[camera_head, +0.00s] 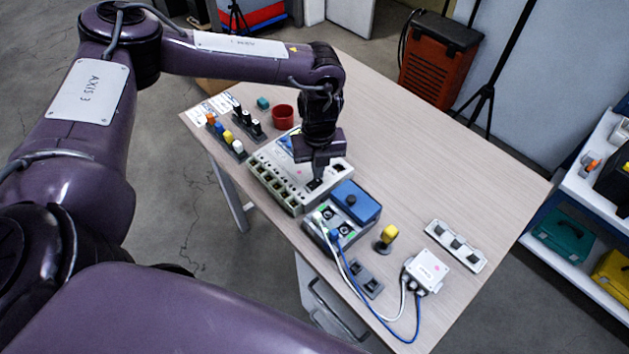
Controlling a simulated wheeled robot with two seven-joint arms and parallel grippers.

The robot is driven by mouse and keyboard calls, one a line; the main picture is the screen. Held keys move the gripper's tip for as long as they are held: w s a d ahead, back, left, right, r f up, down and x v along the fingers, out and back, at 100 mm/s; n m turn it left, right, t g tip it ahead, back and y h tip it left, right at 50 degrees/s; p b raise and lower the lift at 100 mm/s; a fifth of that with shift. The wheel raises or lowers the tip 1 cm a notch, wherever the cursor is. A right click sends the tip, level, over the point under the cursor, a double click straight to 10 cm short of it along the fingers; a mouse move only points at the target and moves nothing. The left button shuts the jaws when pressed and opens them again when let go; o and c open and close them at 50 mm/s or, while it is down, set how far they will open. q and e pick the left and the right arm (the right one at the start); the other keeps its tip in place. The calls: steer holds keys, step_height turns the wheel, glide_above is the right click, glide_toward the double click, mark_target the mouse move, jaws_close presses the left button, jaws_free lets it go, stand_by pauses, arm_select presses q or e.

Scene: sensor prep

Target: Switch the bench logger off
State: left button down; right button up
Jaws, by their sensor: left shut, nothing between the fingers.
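The device I take to be the bench logger is a light grey box (273,164) with a row of green-grey sockets along its near left side. It stands on the table left of centre. My left gripper (319,177) points down over the right part of its top panel, with its fingers shut and empty. The fingertips are at or just above a small black part (313,185), which may be the switch. I cannot tell whether they touch it, nor which way the switch is set. My right gripper is out of view.
Right of the logger is a grey unit with a blue lid (356,200) and cables running to a white box (427,271). A yellow-topped knob (388,236), a holder with black parts (456,245) and a red cup (283,116) stand on the table (430,160). Its far right is clear.

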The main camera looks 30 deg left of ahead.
mark_target(317, 181)
arm_select(q)
steer(key=shift+f+b, duration=0.55)
steer(key=shift+f, duration=0.45)
stand_by(0.8)
steer(key=shift+s, duration=0.1)
step_height(317, 181, up, 7)
steer(key=p, duration=0.6)
steer(key=shift+p, duration=0.3)
stand_by(0.4)
